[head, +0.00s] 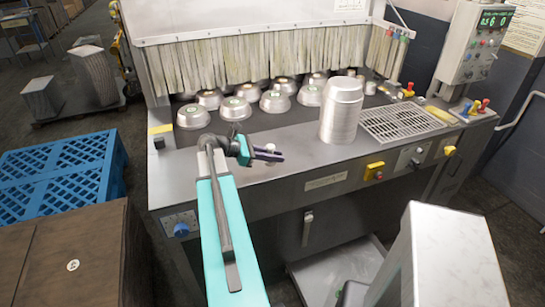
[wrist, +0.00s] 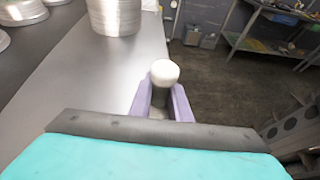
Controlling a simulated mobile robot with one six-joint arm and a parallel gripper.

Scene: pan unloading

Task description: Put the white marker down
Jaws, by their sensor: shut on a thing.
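The white marker (wrist: 165,72) shows in the wrist view as a rounded white end on a darker, shadowed body between two purple fingers. My gripper (wrist: 163,100) is shut on it. In the head view my gripper (head: 268,154) is near the front edge of the steel worktop (head: 290,165). A small pale bit of the marker (head: 270,147) shows at the fingers there. The lower part of the marker is hidden by the fingers. I cannot tell how far it is above the worktop.
A stack of metal pans (head: 341,108) stands right of my gripper, with a wire grate (head: 400,122) beyond it. Several upturned pans (head: 235,108) lie behind, under a strip curtain (head: 250,55). The worktop between gripper and stack is clear. A blue pallet (head: 60,170) is at left.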

